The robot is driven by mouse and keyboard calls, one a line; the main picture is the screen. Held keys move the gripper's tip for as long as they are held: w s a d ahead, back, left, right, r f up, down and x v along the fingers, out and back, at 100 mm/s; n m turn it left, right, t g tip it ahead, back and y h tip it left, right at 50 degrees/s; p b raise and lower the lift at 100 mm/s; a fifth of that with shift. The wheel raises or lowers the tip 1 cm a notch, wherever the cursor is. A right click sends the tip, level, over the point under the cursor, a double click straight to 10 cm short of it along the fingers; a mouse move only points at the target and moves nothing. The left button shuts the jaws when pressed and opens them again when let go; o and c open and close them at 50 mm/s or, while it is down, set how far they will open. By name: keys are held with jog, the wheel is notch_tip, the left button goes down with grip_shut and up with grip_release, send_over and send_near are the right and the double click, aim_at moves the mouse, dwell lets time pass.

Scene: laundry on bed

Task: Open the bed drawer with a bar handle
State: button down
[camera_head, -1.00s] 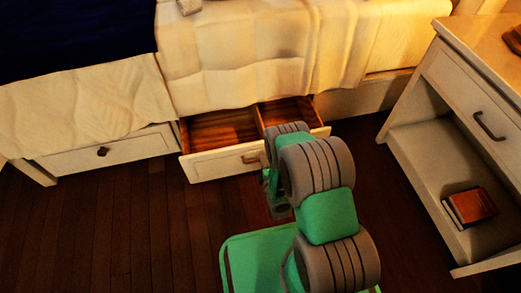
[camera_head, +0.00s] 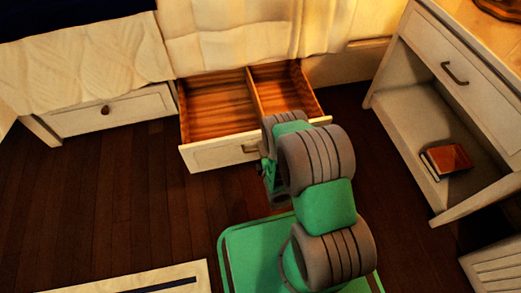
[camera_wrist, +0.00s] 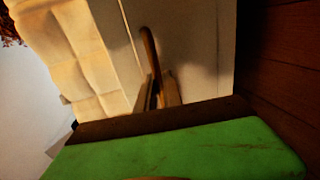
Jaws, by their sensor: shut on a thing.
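The bed drawer (camera_head: 215,153) stands pulled out from under the bed, with its wooden inside and a divider showing. Its brown bar handle (camera_head: 250,148) is on the front, partly hidden by my arm in the head view. In the wrist view the bar handle (camera_wrist: 150,50) runs down to my gripper (camera_wrist: 158,92), whose fingers are shut on its near end. In the head view my gripper is mostly hidden behind my arm at the drawer front.
A second drawer with a round knob (camera_head: 105,110) is closed at left. A white nightstand (camera_head: 400,105) with a book (camera_head: 446,160) on its shelf stands at right. A pale panel (camera_head: 165,283) lies at lower left. Dark floor is clear in front of the drawer.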

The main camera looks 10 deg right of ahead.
jog(key=shift+d, duration=0.15)
jog(key=c, duration=1.8)
grip_release()
jog(key=shift+d, duration=0.15)
jog(key=o, duration=0.3)
jog(key=shift+a, duration=0.2)
